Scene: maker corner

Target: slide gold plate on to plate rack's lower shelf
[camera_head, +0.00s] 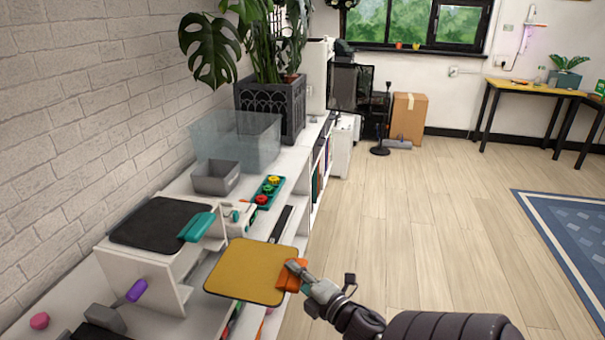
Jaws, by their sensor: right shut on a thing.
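The gold plate (245,268) is a flat, rounded square with an orange handle (291,275) on its right side. My right gripper (298,268) is shut on this orange handle. The plate looks about level, in front of the white plate rack's right side; I cannot tell its exact gap to the rack. The plate rack (181,298) carries a black plate (160,222) with a teal handle (196,227) on top. The space under its top is partly visible; the gold plate hides part of the cabinet behind it. My left gripper is not in view.
A grey bin (216,178), a clear box (228,140) and a teal tray (271,182) with coloured pieces stand on the white cabinet behind the rack. A purple-handled item (136,290) lies at lower left. The brick wall borders the left; wooden floor on the right is open.

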